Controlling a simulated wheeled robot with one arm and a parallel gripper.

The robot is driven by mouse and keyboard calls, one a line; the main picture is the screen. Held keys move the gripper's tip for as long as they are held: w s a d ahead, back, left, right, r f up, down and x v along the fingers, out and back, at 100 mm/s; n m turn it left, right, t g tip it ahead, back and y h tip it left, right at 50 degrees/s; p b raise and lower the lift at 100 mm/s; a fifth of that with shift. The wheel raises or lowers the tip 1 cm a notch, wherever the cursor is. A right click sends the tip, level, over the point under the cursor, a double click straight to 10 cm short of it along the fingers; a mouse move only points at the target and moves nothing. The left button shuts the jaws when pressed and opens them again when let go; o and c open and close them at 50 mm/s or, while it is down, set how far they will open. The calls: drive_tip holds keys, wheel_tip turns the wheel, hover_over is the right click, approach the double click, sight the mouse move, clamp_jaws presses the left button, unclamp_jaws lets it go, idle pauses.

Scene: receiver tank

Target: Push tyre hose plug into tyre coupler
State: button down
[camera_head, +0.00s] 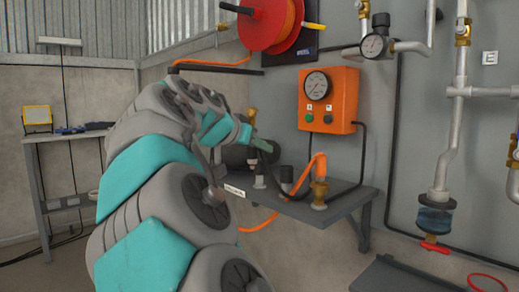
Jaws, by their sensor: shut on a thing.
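My gripper (250,142) is at the end of my arm, in front of the wall shelf and left of the orange gauge box. It is shut on a small grey-green piece, which looks like the tyre hose plug (263,145). A dark hose seems to run down from this piece toward the shelf. My arm hides much of the gripper and whatever lies behind it. An upright brass fitting (320,193) stands on the shelf with an orange hose (318,166) at its top. Another brass fitting (251,114) shows just above my gripper. I cannot tell which fitting is the tyre coupler.
The orange gauge box (328,100) is on the wall above the grey shelf (340,207). A red hose reel (270,22) hangs higher. Pipes with a blue filter bowl (434,217) run down the right. A workbench (75,136) stands at the left.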

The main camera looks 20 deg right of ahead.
idle(0.3)
wheel_tip(320, 180, up, 18)
drive_tip(key=p, duration=1.1)
idle(0.6)
